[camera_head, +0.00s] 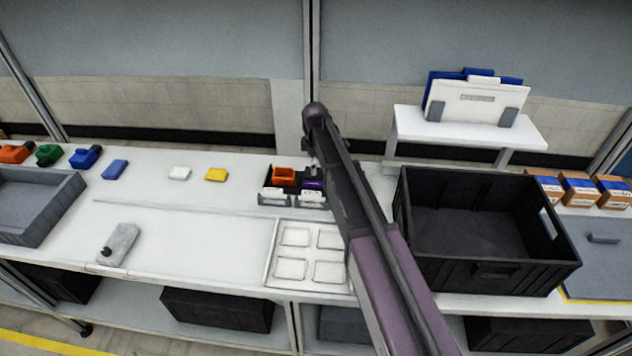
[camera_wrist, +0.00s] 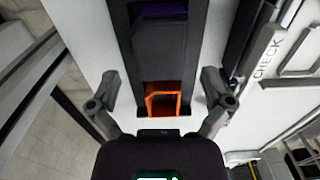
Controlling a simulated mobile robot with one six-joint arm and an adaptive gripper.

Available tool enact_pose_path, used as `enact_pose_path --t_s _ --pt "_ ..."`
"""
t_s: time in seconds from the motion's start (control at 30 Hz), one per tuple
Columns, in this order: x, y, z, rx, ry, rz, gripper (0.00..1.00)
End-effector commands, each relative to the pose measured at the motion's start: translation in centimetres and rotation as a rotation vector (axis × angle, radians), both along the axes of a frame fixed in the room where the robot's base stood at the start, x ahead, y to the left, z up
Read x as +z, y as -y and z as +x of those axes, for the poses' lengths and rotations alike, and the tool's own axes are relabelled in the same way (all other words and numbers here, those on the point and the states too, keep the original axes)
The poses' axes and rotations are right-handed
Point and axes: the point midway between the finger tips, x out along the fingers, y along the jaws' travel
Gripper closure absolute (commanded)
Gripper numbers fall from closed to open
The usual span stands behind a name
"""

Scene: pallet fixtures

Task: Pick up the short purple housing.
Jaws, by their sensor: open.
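The short purple housing (camera_head: 314,184) sits in the right bay of a small black fixture (camera_head: 292,187) on the bench, partly hidden by my arm. In the wrist view, the purple housing (camera_wrist: 160,11) is at the top edge, deep between dark walls and partly cut off. An orange housing (camera_head: 284,174) is in the left bay; it also shows in the wrist view (camera_wrist: 163,103). My gripper (camera_wrist: 160,80) is open and empty, its fingers on either side of the fixture in the wrist picture, nearer the orange housing than the purple one. The height gap is unclear.
A white tray with several recesses (camera_head: 269,270) lies in front of the fixture. A large black crate (camera_head: 487,283) stands to the right. Yellow (camera_head: 216,174), white (camera_head: 179,173) and blue (camera_head: 115,169) parts lie to the left. The bench's middle left is mostly clear.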

Motion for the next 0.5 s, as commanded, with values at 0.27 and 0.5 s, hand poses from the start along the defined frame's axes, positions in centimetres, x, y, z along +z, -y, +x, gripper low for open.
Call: enact_pose_path --t_s 0.27,0.5 --pt "-2.2 0.0 0.0 0.001 0.0 0.0 0.0" --pt "-3.9 -0.1 0.0 0.001 0.0 0.0 0.0"
